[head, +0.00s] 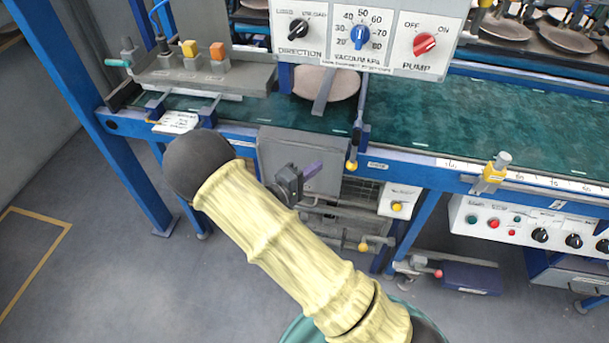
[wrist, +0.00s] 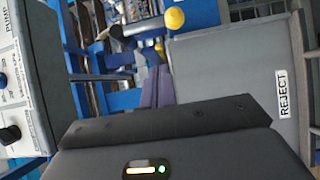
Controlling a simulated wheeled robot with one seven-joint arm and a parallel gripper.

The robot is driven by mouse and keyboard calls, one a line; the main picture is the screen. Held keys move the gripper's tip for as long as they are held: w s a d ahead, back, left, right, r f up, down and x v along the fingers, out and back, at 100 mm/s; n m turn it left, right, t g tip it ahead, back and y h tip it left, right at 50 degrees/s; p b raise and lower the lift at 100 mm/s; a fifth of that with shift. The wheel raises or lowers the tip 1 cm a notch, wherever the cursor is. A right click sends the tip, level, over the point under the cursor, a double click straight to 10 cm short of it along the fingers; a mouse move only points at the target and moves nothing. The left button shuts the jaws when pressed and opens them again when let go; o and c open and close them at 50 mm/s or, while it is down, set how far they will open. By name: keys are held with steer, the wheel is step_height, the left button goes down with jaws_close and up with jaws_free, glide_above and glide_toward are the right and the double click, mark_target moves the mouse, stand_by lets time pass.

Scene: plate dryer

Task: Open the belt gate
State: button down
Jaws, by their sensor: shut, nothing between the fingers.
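The belt gate looks to be the narrow blue bar (head: 359,128) standing across the near edge of the green belt. It ends at its lower near end in a yellow ball knob (head: 351,165). A yellow ball, likely the same knob, shows at the top of the wrist view (wrist: 174,18). My gripper (head: 313,168) has purple fingers, shut and empty, in front of the grey reject panel and left of the knob, apart from it in the head view. The fingers also show in the wrist view (wrist: 157,85). My sleeved arm hides part of the area below.
The grey panel marked REJECT (wrist: 245,75) is close to my gripper. A control box (head: 365,32) overhangs the belt (head: 480,115), with a brown plate (head: 341,84) beneath it. Open floor lies at left.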

steer(key=d, duration=0.2)
steer(key=w+d, duration=0.1)
steer(key=d, duration=0.2)
steer(key=w+d, duration=0.1)
steer(key=d, duration=0.1)
steer(key=shift+w+d, duration=0.1)
steer(key=shift+d, duration=0.05)
steer(key=shift+d+f+n+t, duration=0.1)
steer(key=shift+f+n+t, duration=0.05)
steer(key=shift+n+t, duration=0.2)
stand_by(0.3)
steer(key=shift+d, duration=0.1)
